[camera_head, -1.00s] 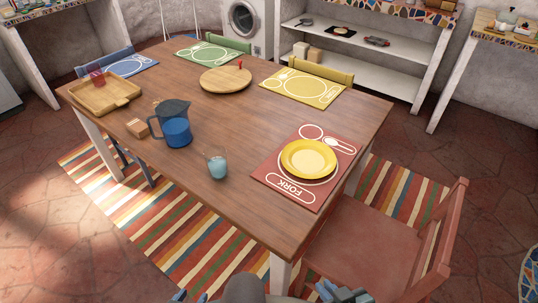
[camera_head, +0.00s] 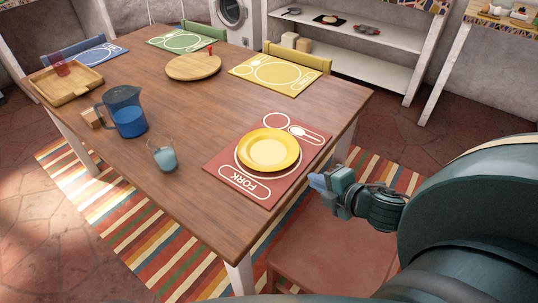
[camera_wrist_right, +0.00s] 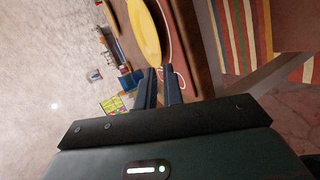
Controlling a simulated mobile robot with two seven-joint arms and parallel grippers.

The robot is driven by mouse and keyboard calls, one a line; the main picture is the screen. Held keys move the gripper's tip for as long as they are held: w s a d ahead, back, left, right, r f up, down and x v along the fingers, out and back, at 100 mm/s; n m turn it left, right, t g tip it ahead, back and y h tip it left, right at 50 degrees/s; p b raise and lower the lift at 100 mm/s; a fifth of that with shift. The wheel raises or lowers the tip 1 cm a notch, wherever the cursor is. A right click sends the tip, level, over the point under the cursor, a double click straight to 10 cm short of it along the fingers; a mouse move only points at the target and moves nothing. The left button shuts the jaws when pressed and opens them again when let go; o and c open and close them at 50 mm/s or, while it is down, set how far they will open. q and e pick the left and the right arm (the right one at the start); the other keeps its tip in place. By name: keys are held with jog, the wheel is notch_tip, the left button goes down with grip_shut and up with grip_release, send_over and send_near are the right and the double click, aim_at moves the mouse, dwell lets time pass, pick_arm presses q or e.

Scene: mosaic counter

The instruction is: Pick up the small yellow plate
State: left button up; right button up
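The small yellow plate (camera_head: 269,150) lies flat on the red placemat (camera_head: 228,166) at the table's near right corner. It also shows in the right wrist view (camera_wrist_right: 144,32), just beyond the fingertips. My right gripper (camera_head: 316,182) is beside the table's right edge, to the right of the plate and apart from it. In the right wrist view its two fingers (camera_wrist_right: 161,70) stand a little apart with nothing between them, pointing toward the plate's side. My left gripper is not in view.
A glass of blue liquid (camera_head: 164,156) and a blue jug (camera_head: 125,112) stand left of the placemat. A wooden board (camera_head: 193,67) and yellow placemat (camera_head: 290,77) lie farther back. A red chair (camera_head: 325,255) stands below my right gripper.

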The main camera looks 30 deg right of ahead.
send_near(283, 167)
jog(key=x, duration=0.3)
jog(key=shift+b+x, duration=0.55)
jog(key=shift+x, duration=2.15)
jog(key=shift+f, duration=0.1)
jog(key=shift+c, duration=0.2)
grip_shut()
